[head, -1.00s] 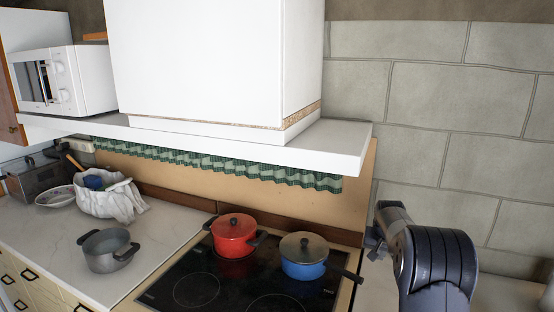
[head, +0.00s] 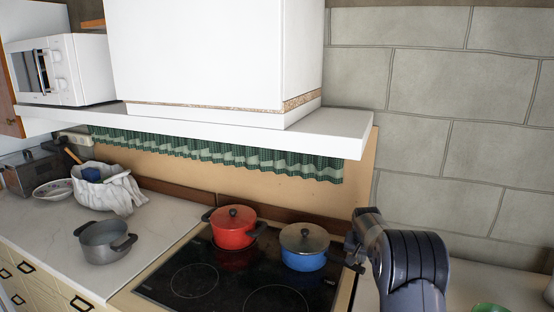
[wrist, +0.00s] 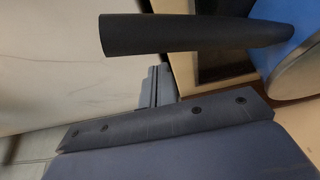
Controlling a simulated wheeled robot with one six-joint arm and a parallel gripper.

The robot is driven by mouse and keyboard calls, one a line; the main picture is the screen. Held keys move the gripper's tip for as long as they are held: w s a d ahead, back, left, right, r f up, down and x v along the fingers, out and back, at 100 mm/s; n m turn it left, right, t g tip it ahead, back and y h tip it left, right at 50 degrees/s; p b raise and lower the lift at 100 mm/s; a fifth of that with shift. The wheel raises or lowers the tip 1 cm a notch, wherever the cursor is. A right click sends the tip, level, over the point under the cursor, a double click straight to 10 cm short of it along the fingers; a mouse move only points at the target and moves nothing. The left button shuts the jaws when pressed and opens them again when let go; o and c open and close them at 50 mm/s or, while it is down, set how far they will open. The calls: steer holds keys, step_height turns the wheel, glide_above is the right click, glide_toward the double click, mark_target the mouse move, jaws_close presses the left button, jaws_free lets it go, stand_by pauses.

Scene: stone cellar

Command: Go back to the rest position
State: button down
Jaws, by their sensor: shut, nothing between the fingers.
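My gripper (head: 356,250) is at the right of the head view, beside the blue pot (head: 304,250) with a grey lid. Its fingers (wrist: 157,85) also show in the wrist view, shut with nothing between them. The blue pot's side (wrist: 290,50) and long dark handle (wrist: 180,34) are close in the wrist view. The handle crosses above the fingers there; I cannot tell whether it touches my gripper. In the head view my arm largely hides that handle.
A red lidded pot (head: 233,229) stands with the blue pot on the black hob (head: 170,283). A grey pot (head: 104,243) and a white cloth bag (head: 110,190) stand on the left counter. A white shelf (head: 340,136) overhangs. A green thing (head: 490,308) shows at lower right.

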steer(key=shift+w+a+r, duration=0.1)
steer(key=shift+a, duration=0.1)
steer(key=s+d+r+p, duration=0.3)
steer(key=d+r+p, duration=0.15)
steer(key=r, duration=0.25)
steer(key=a+f+b, duration=0.1)
steer(key=f, duration=0.1)
steer(key=w+a+f+b, duration=0.1)
steer(key=f+b, duration=0.1)
steer(key=w+a+f+b, duration=0.1)
steer(key=f+b, duration=0.1)
steer(key=f, duration=0.1)
steer(key=shift+w+a, duration=0.2)
steer(key=w+a+p, duration=0.1)
steer(key=a, duration=0.2)
steer(key=w+a+p, duration=0.1)
steer(key=a, duration=0.2)
steer(key=w+a+p, duration=0.1)
steer(key=w+a, duration=0.1)
steer(key=shift+w+a+r, duration=0.1)
steer(key=shift+a, duration=0.3)
steer(key=shift+s+d+b, duration=0.2)
steer(key=shift+s+d, duration=0.1)
steer(key=shift+d, duration=0.35)
steer(key=shift+s+d+b, duration=0.2)
steer(key=shift+s+d, duration=0.1)
steer(key=shift+d, duration=0.3)
